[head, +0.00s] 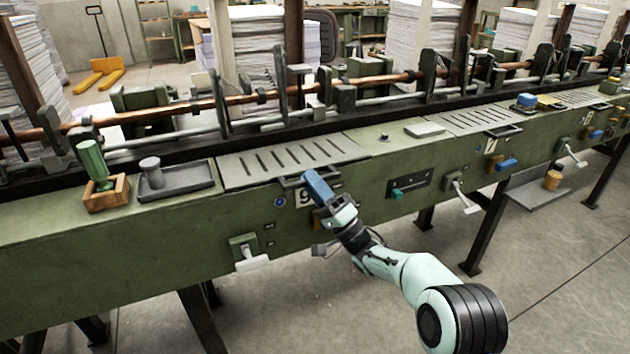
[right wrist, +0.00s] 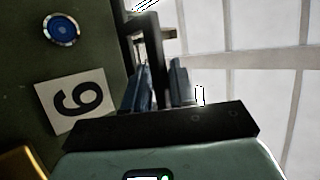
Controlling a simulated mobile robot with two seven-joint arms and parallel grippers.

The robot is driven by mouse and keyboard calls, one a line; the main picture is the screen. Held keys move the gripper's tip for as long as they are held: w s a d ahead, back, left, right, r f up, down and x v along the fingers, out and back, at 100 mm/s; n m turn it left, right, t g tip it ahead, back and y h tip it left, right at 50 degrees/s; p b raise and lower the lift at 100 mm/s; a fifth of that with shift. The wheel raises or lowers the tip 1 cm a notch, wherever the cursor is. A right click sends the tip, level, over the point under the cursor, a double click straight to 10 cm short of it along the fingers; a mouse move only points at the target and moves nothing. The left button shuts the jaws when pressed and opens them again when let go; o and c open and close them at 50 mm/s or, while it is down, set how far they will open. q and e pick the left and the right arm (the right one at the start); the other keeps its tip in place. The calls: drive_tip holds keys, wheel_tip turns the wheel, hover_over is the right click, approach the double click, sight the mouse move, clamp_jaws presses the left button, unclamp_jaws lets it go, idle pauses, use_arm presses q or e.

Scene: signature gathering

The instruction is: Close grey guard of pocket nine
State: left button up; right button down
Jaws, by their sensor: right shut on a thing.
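The grey guard (head: 262,168) of pocket nine is a slotted plate on top of the green machine bed, above the "9" label (head: 303,198). It lies flat or nearly so; I cannot tell whether a small gap is left under it. A dark handle (head: 288,182) sticks out from its front edge. My right gripper (head: 318,183) is at this handle, with its blue fingers shut on it and hiding part of it. In the right wrist view, the fingers (right wrist: 160,85) close around the dark handle (right wrist: 140,28), beside the "9" label (right wrist: 74,101). My left gripper is out of view.
Left of the guard stand a grey tray (head: 197,190) with a weight and a wooden box (head: 107,198) with a green-handled tool. A white lever (head: 249,258) and a blue button (head: 280,202) are on the front panel. A copper shaft (head: 250,99) runs behind.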

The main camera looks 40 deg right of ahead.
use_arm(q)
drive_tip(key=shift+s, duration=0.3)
use_arm(e)
drive_tip(key=shift+w+f, duration=0.15)
drive_tip(key=shift+f, duration=0.35)
drive_tip(key=c, duration=1.3)
unclamp_jaws()
drive_tip(key=shift+o, duration=0.9)
drive_tip(key=shift+w+d, duration=0.1)
drive_tip(key=shift+w, duration=0.05)
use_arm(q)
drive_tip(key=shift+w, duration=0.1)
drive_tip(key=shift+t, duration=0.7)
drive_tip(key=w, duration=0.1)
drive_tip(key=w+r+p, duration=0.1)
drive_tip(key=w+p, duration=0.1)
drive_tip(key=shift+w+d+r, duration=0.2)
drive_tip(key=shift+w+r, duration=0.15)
use_arm(e)
drive_tip(key=v, duration=1.3)
drive_tip(key=shift+s, duration=0.3)
